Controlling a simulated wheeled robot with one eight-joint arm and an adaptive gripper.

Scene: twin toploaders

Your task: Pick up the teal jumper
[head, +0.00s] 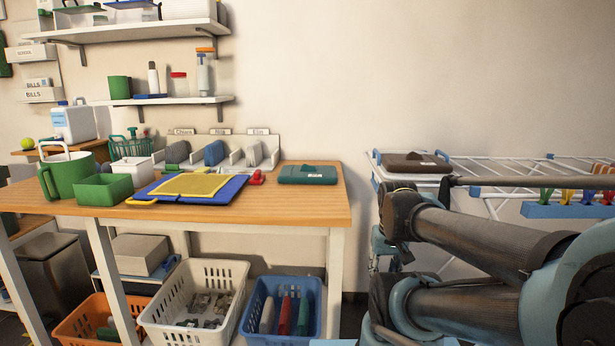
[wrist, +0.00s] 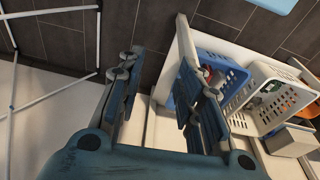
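The teal jumper (head: 307,174) lies folded flat at the right end of the wooden table in the head view, with a small pale label on it. I cannot make it out in the wrist view. My gripper (wrist: 160,78) shows in the wrist view with its two blue fingers spread apart and nothing between them. In the head view my arm comes in from the right, well to the right of the jumper. The gripper's fingers cannot be made out there.
The wooden table (head: 335,207) also bears a blue mat (head: 230,190) and a red item (head: 257,178) left of the jumper. A drying rack (head: 490,170) with a folded brown garment (head: 415,162) stands right. Baskets, including a blue one (head: 262,333), sit below the table.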

